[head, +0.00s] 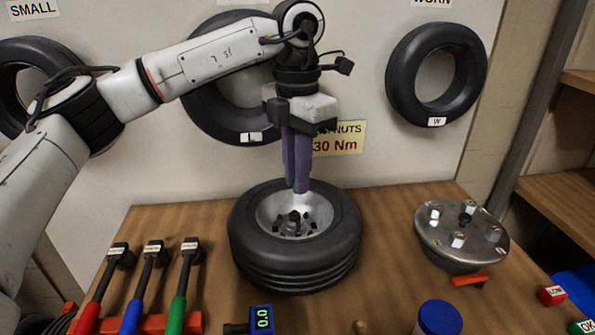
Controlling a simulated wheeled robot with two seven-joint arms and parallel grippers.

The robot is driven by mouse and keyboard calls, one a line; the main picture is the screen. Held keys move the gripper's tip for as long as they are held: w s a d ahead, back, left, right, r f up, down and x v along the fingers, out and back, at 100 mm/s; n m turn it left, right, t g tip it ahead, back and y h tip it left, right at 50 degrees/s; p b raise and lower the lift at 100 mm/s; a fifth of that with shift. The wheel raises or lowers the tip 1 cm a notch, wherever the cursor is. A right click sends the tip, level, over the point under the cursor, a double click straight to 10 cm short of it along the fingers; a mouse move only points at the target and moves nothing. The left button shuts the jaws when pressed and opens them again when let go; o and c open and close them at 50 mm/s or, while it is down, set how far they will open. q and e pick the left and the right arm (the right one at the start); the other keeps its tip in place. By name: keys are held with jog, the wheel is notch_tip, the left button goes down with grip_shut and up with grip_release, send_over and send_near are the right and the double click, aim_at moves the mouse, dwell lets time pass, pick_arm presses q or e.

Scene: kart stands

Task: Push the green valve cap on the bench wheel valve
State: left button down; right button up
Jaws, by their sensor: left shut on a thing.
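The bench wheel (327,264) lies flat on the wooden bench, a black tyre around a silver rim with a dark hub in the middle. My left gripper (297,184) points straight down over the far part of the rim. Its purple fingers are close together and shut on the green valve cap (296,192), of which only a small bit of green shows at the fingertips. The valve itself is hidden by the fingers, so I cannot tell how the cap sits on it. My right gripper is not in view.
Red, blue and green-handled tools (140,290) lie at the bench's left. A round metal plate with studs (462,232) stands at the right. A digital gauge (262,318) and a blue-topped container (438,318) are at the front. Tyres hang on the wall behind.

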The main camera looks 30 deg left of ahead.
pick_arm(q)
jog(key=b, duration=0.3)
send_over(297, 221)
jog(key=shift+f, duration=2.9)
jog(key=shift+f+b, duration=0.85)
jog(key=shift+f, duration=0.65)
jog(key=c, duration=1.7)
grip_release()
jog(key=shift+r, duration=0.1)
jog(key=shift+o, duration=0.2)
